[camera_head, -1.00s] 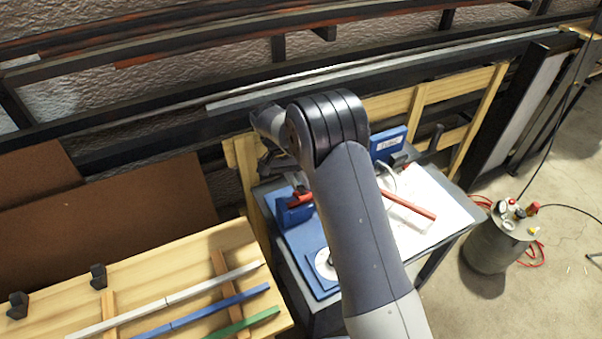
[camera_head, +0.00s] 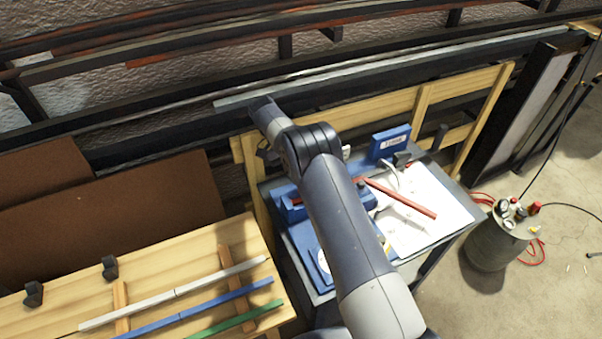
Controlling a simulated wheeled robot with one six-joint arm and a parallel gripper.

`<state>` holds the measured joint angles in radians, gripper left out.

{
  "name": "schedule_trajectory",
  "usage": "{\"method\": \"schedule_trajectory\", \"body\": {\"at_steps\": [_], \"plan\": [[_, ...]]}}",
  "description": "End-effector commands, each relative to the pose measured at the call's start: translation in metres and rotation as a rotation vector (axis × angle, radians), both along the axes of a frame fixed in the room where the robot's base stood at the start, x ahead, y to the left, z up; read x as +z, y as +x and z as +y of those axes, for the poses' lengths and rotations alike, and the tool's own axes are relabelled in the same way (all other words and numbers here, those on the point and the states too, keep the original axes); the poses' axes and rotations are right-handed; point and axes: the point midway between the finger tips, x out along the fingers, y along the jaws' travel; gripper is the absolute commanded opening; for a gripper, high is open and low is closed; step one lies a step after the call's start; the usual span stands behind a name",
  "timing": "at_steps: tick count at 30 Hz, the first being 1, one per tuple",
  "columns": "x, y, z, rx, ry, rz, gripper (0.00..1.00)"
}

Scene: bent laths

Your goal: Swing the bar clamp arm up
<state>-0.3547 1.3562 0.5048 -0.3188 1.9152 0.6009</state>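The clamp fixture is on a small cart, partly hidden behind my arm. Its blue block (camera_head: 290,212) shows left of my arm, and a small red part shows at its top. A long red bar (camera_head: 402,199) slants down to the right over a white sheet, with its left end close to my arm. I cannot tell whether this bar is the clamp arm or how it joins the block. My wrist (camera_head: 266,112) is above and behind the blue block, near the wooden frame. My gripper's fingers are hidden by my own arm, and no contact with the clamp shows.
A blue labelled block (camera_head: 390,143) stands at the cart's back. A wooden frame (camera_head: 420,105) and dark rails run behind it. A wooden bench (camera_head: 205,255) with coloured laths is at left. A gas cylinder (camera_head: 492,242) stands at right on open floor.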

Motion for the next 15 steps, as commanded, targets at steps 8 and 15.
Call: {"method": "schedule_trajectory", "body": {"at_steps": [8, 15], "plan": [[0.0000, 0.0002, 0.0002, 0.000, 0.000, 0.002, 0.00], [0.0000, 0.0002, 0.0002, 0.000, 0.000, 0.002, 0.32]]}}
